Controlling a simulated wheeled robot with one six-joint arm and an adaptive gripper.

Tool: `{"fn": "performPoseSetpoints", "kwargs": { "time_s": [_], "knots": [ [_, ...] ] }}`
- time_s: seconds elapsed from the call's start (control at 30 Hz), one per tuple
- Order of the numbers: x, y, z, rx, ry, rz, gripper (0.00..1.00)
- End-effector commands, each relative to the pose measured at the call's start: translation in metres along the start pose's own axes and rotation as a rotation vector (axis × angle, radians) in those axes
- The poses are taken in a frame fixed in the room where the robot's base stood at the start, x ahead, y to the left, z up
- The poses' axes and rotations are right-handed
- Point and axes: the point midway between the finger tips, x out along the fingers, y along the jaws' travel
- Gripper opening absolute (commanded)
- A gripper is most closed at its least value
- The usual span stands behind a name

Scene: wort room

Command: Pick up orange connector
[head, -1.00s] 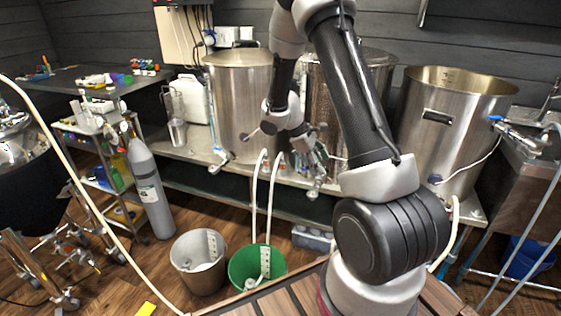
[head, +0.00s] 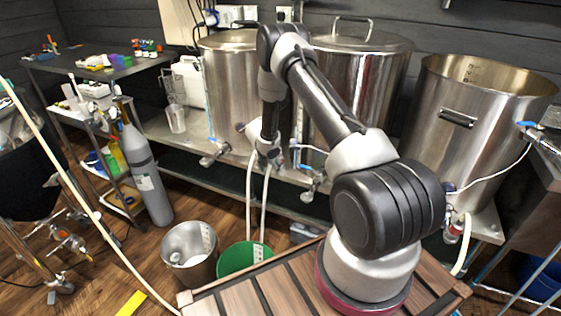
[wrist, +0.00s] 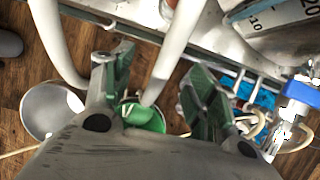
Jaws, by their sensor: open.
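I cannot make out the orange connector for certain in either view. Small red and orange pieces (head: 147,46) lie among coloured bits on the dark table at the far left, too small to tell apart. My gripper (wrist: 160,82) is open and empty in the wrist view, its green-padded fingers apart, with white hoses and buckets beyond them. In the head view, my gripper (head: 268,155) points down in front of the left steel kettle, above the hoses and far from the dark table. Its fingers are hard to see there.
A steel bucket (head: 178,250) and a green bucket (head: 232,262) stand on the floor, white hoses (head: 250,195) running down to the green one. Steel kettles (head: 235,95) with valves stand on a bench. A grey gas cylinder (head: 147,175) stands beside the cart (head: 112,192).

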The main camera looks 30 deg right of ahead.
Motion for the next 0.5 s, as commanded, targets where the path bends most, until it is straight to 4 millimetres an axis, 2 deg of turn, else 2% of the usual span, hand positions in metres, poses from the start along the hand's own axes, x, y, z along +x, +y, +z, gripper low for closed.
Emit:
{"fn": "performPoseSetpoints", "kwargs": {
  "time_s": [0.1,0.2,0.5],
  "knots": [
    [0.011,0.0,0.026,0.007,-0.002,0.0,0.58],
    [0.017,0.0,0.042,0.006,-0.003,-0.001,0.58],
    [0.025,-0.001,0.062,0.006,-0.003,-0.001,0.58]
  ]
}}
